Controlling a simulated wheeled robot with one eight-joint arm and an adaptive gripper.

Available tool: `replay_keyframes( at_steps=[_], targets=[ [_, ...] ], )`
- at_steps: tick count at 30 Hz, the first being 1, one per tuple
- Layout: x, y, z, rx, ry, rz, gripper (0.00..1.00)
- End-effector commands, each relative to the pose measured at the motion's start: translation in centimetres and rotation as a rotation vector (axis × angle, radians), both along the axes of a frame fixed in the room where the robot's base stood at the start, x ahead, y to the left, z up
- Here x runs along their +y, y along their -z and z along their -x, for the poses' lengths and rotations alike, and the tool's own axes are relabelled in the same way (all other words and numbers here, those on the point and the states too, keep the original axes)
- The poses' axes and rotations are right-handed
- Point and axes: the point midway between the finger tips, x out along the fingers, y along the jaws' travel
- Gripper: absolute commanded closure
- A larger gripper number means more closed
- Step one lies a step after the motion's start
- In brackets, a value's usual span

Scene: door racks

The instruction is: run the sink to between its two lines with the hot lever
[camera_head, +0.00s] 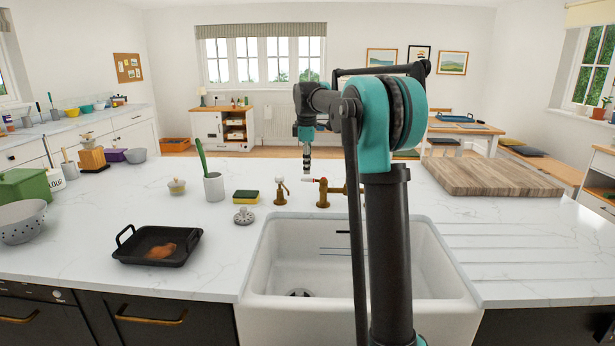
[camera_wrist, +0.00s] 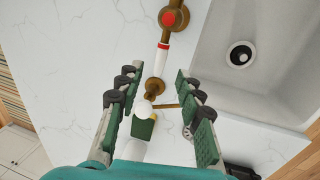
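The white sink (camera_head: 280,262) has two thin dark lines (camera_head: 335,252) on its back wall; my arm hides part of it. The drain (camera_head: 299,293) shows dark on its floor, also in the wrist view (camera_wrist: 240,55), and I see no water. The brass tap (camera_head: 322,194) stands behind the sink. Its hot lever, white with a red band (camera_wrist: 161,60), points left from the red-capped valve (camera_wrist: 168,18); it also shows in the head view (camera_head: 308,180). My gripper (camera_head: 307,168) is open and empty above the lever's side of the tap. In the wrist view its fingers (camera_wrist: 160,106) are apart, beyond the lever's end.
A brass dispenser with a white knob (camera_head: 281,190) stands left of the tap, between my fingers in the wrist view (camera_wrist: 143,108). A sponge (camera_head: 246,197), metal strainer (camera_head: 243,216) and brush pot (camera_head: 214,187) are further left. A wooden board (camera_head: 488,178) lies right.

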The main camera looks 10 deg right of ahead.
Motion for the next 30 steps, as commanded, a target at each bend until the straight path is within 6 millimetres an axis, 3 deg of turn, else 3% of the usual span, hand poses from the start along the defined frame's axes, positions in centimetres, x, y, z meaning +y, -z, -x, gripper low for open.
replay_keyframes(
  at_steps=[3,9,21,30],
  targets=[
    [-0.1,2.1,-0.4,0.000,0.000,0.000,0.63],
    [-0.2,4.3,-0.9,0.000,0.000,0.000,0.63],
    [-0.2,5.0,-1.0,0.000,0.000,0.000,0.63],
    [-0.2,5.0,-1.0,0.000,0.000,0.000,0.99]
  ],
)
